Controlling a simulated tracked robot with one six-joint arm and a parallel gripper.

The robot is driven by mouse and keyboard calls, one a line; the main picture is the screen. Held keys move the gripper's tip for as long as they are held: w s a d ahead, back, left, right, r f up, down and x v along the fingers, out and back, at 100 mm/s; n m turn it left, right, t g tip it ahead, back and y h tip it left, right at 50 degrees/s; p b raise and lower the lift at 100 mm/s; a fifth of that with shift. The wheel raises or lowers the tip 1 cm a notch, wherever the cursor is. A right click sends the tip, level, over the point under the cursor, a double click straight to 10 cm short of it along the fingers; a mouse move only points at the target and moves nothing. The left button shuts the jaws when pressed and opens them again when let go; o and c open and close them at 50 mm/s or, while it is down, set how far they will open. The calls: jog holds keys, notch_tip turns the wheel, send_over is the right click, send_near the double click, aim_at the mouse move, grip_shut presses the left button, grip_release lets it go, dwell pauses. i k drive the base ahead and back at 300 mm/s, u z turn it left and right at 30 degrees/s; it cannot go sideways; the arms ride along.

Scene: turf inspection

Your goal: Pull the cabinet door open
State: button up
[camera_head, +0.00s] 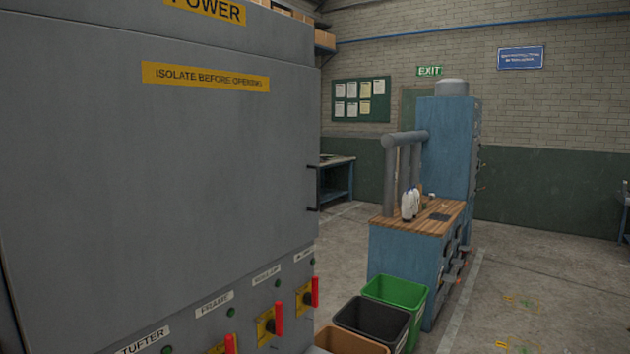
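The large grey cabinet door (170,180) fills the left half of the head view. It carries a yellow label reading "ISOLATE BEFORE OPENING" (206,77). A small dark handle (313,188) stands at its right edge. The door looks shut, with no gap that I can make out. Below it is a row of switches with red levers (279,318) on yellow plates, with small labels and green buttons. My gripper does not show in this view.
Green (397,292), black (373,322) and brown (350,342) bins stand close to the cabinet's right. Behind them is a blue bench with a wooden top (425,219) holding bottles (407,205) and pipes. Open concrete floor (545,285) lies at the right.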

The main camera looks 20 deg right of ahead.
aim_at(144, 176)
jog(key=z, duration=0.1)
jog(key=i, duration=0.95)
jog(key=u, duration=0.5)
